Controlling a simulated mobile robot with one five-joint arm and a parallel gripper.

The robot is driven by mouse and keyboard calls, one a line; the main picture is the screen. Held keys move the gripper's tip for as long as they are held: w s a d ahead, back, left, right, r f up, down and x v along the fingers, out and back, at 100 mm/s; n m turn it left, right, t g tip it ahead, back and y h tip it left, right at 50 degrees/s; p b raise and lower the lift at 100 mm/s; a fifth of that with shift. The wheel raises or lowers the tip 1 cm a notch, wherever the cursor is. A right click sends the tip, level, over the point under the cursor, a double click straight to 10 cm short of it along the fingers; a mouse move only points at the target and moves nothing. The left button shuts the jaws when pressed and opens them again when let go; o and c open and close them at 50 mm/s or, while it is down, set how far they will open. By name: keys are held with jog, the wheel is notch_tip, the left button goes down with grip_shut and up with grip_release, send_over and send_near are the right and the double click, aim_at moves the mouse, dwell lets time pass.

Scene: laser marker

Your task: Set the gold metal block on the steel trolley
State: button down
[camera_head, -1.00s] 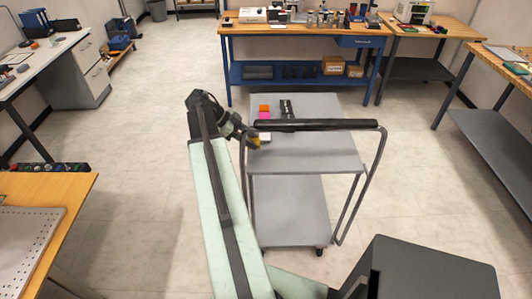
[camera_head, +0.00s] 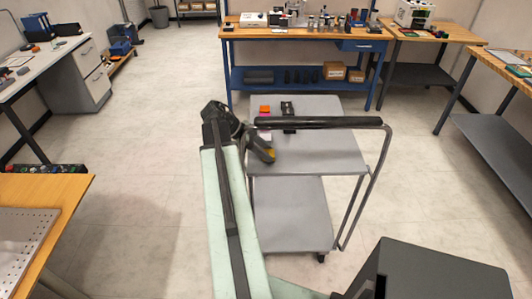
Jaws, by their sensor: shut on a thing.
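The steel trolley (camera_head: 322,152) stands in the middle of the view, with a grey top shelf, a lower shelf and a dark push handle on the near side. My gripper (camera_head: 268,155) is over the left part of its top shelf, just below the handle in the picture. It is shut on the gold metal block (camera_head: 271,154), of which only a small yellowish part shows. I cannot tell whether the block touches the shelf or hangs above it.
An orange block (camera_head: 265,109), a pink thing partly hidden by my arm, and a black item (camera_head: 288,113) are at the top shelf's far left. The handle (camera_head: 318,122) rises over the shelf. The shelf's right side is clear. A blue workbench (camera_head: 300,36) stands behind.

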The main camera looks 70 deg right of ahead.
jog(key=c, duration=0.8)
grip_release()
jog(key=shift+f, duration=0.15)
jog(key=shift+r, duration=0.2)
jog(key=p+v, duration=0.8)
jog(key=v, duration=0.4)
jog(key=shift+p, duration=0.4)
jog(key=shift+a, duration=0.1)
